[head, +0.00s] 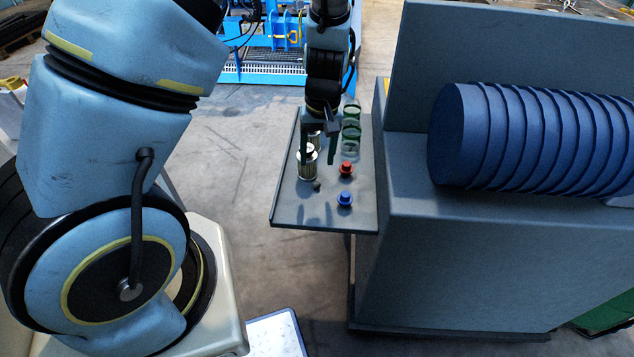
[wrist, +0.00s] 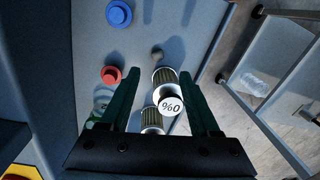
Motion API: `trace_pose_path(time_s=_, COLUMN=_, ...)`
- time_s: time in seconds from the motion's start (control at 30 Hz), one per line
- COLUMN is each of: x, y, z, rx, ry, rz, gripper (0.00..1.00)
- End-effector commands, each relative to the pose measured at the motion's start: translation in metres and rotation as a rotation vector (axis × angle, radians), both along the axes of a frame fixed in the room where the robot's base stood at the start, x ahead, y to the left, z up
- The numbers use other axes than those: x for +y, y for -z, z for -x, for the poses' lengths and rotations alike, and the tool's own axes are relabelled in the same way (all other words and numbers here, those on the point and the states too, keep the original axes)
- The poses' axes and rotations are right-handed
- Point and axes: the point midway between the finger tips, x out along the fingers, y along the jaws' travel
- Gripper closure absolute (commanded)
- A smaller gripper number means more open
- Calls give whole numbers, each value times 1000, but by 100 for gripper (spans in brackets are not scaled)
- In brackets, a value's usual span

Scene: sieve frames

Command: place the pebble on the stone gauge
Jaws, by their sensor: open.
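A small dark pebble (head: 317,186) lies on the grey tray table (head: 290,213), just in front of a ribbed metal cylinder (head: 307,172). In the wrist view the pebble (wrist: 157,53) sits beyond the fingertips. My gripper (head: 318,161) is open and empty, pointing down over the tray. In the wrist view its green fingers (wrist: 160,76) stand apart, with the ribbed cylinder (wrist: 164,76) showing between them; I cannot tell whether they touch it. A white round face marked "%0" (wrist: 171,106) shows at that cylinder. I cannot tell which thing is the stone gauge.
A second ribbed cylinder (wrist: 152,120) stands behind the first. A red knob-like piece (head: 346,169) and a blue one (head: 344,199) are to the right, with green-rimmed glass jars (head: 351,134) behind. A large grey machine (head: 450,260) borders the tray's right side. The tray's front left is clear.

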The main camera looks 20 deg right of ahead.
Motion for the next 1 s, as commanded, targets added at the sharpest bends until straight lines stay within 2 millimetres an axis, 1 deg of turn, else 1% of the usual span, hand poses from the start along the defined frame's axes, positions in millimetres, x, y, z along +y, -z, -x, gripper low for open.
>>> trace_pose_path(time_s=0.03, x=1, y=8, z=0, rx=1, ry=-2, rz=-2, gripper=37)
trace_pose_path(time_s=0.1, x=2, y=17, z=0, rx=2, ry=-2, rz=-1, gripper=37)
trace_pose_path(time_s=0.37, x=2, y=33, z=0, rx=1, ry=0, rz=0, gripper=37)
trace_pose_path(time_s=0.6, x=2, y=64, z=2, rx=3, ry=-2, rz=-2, gripper=37)
trace_pose_path(time_s=0.7, x=2, y=74, z=2, rx=2, ry=-1, rz=0, gripper=37)
trace_pose_path(time_s=0.8, x=2, y=78, z=1, rx=0, ry=-1, rz=1, gripper=37)
trace_pose_path(time_s=1.0, x=1, y=78, z=1, rx=-1, ry=0, rz=2, gripper=37)
